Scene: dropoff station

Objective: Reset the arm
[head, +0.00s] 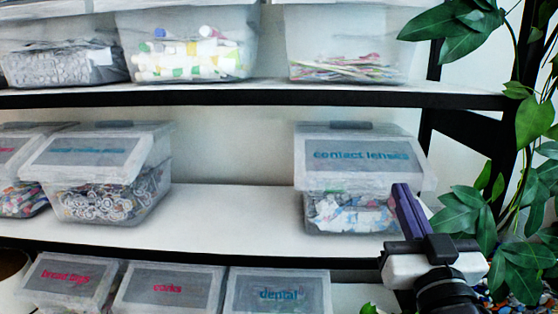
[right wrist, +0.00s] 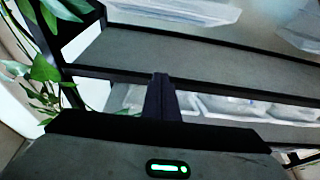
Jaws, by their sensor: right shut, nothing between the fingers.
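My right gripper (head: 405,212) is at the lower right of the head view, with its dark fingers together and nothing between them. It is in front of the right end of the middle shelf, beside the contact lens bin (head: 360,160). I cannot tell whether it touches that bin. In the right wrist view the shut fingers (right wrist: 160,98) point toward the shelf edges. My left gripper is not in view.
The middle shelf (head: 235,215) has a clear stretch between the contact lens bin and a lidded bin (head: 105,180) on the left. Bins stand on the top shelf (head: 250,92). Labelled bins, including dental (head: 280,293), stand below. A leafy plant (head: 465,215) crowds the right side.

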